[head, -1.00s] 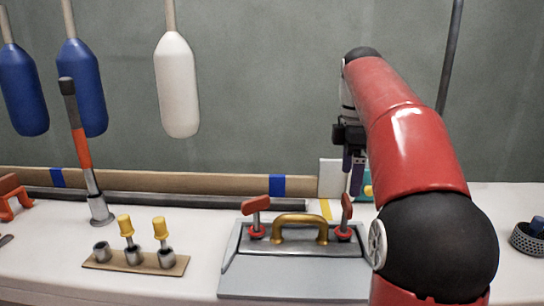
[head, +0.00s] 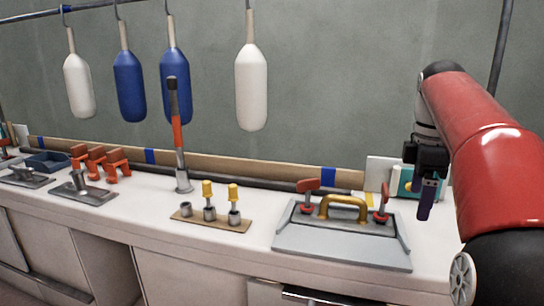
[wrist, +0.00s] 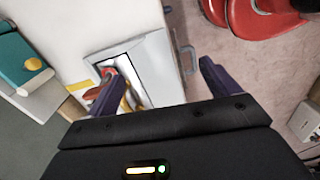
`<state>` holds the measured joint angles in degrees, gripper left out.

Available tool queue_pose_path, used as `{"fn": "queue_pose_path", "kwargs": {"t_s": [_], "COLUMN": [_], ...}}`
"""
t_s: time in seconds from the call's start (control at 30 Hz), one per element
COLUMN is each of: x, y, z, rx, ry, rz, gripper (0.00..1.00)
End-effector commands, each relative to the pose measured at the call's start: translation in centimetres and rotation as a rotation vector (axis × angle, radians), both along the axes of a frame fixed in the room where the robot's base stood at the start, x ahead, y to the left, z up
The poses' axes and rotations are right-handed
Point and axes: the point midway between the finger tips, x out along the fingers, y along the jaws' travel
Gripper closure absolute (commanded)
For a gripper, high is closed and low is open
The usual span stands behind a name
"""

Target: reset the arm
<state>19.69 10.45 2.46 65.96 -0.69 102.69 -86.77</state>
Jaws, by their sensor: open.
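My gripper (head: 428,197) is at the right of the head view, hanging from my red arm with its purple fingers pointing down. In the wrist view its two purple fingers (wrist: 157,90) are spread wide apart with nothing between them. The gripper is above the counter, to the right of the grey hatch panel (head: 340,245) with its brass handle (head: 343,205) and red latches. It appears apart from all of these.
The white counter (head: 130,215) carries a board with yellow-capped pegs (head: 210,218), an upright orange-and-black lever (head: 178,135) and orange clamps (head: 100,160). White and blue fenders (head: 250,88) hang behind. A teal box (head: 402,180) stands behind the gripper.

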Motion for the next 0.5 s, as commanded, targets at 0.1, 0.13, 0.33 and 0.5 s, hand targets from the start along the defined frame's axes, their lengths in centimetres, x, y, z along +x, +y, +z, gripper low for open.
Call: {"fn": "queue_pose_path", "kwargs": {"t_s": [0.1,0.13,0.33,0.5], "x": [-0.6,-0.7,-2.2,-4.2], "y": [0.9,1.1,2.8,4.8], "z": [-0.2,-0.2,-0.8,-1.8], "rx": [-0.004,-0.006,-0.012,-0.01], "ry": [-0.016,-0.021,-0.064,-0.119], "rz": [-0.041,-0.053,-0.158,-0.29], "gripper": [0.13,0.13,0.13,0.13]}}
